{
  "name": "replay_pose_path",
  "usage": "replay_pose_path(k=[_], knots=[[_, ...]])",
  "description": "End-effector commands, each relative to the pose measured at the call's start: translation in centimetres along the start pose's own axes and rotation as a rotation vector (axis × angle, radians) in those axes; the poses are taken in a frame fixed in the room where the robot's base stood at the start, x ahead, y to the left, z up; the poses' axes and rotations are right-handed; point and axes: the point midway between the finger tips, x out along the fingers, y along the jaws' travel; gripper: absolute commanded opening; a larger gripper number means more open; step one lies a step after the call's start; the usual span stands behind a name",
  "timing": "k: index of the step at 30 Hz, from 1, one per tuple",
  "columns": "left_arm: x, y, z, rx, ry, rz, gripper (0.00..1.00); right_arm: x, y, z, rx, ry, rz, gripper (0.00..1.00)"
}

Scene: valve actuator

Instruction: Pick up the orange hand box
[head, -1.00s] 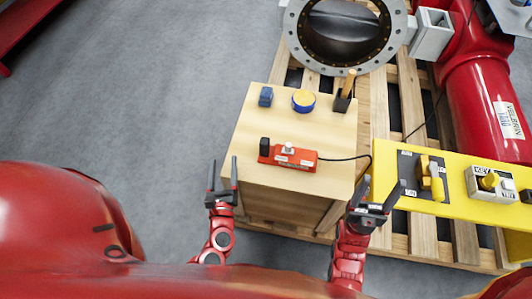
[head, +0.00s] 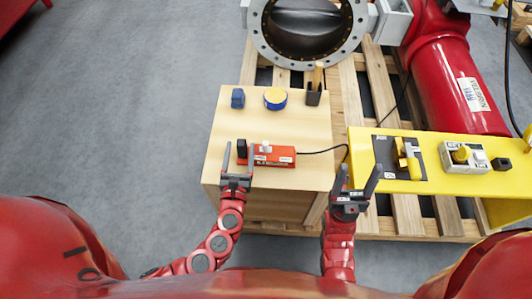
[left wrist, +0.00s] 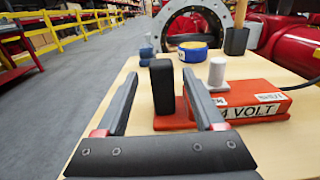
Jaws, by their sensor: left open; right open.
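The orange hand box (head: 272,155) lies near the front edge of the wooden crate top, with a black upright piece at its left end, a white knob on top and a black cable from its right end. In the left wrist view the orange box (left wrist: 256,97) shows a "VOLT" label. My left gripper (head: 237,160) is open at the box's left end. In the left wrist view its fingers (left wrist: 160,100) stand either side of the black piece (left wrist: 162,87); I cannot tell whether they touch it. My right gripper (head: 358,183) is open and empty right of the crate, before the yellow panel.
The wooden crate top (head: 225,125) also carries a blue block (head: 238,98), a blue-yellow round item (head: 275,98) and a black holder with a wooden handle (head: 314,92). A yellow panel (head: 435,185) with switches stands right. A large flanged valve (head: 305,60) is behind.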

Motion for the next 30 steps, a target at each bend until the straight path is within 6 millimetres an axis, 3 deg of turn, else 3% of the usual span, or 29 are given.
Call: replay_pose_path(k=[9,18,30], knots=[[4.4,-0.3,0.1,-0.003,-0.003,0.002,0.70,0.0,0.0,0.0,0.000,0.000,0.000,0.65],[4.8,-0.3,0.1,-0.002,-0.001,0.000,0.70,0.0,0.0,0.0,0.000,0.000,0.000,0.65],[4.8,-0.3,0.1,-0.001,-0.002,-0.001,0.00,0.0,0.0,0.0,0.000,0.000,0.000,0.65]])
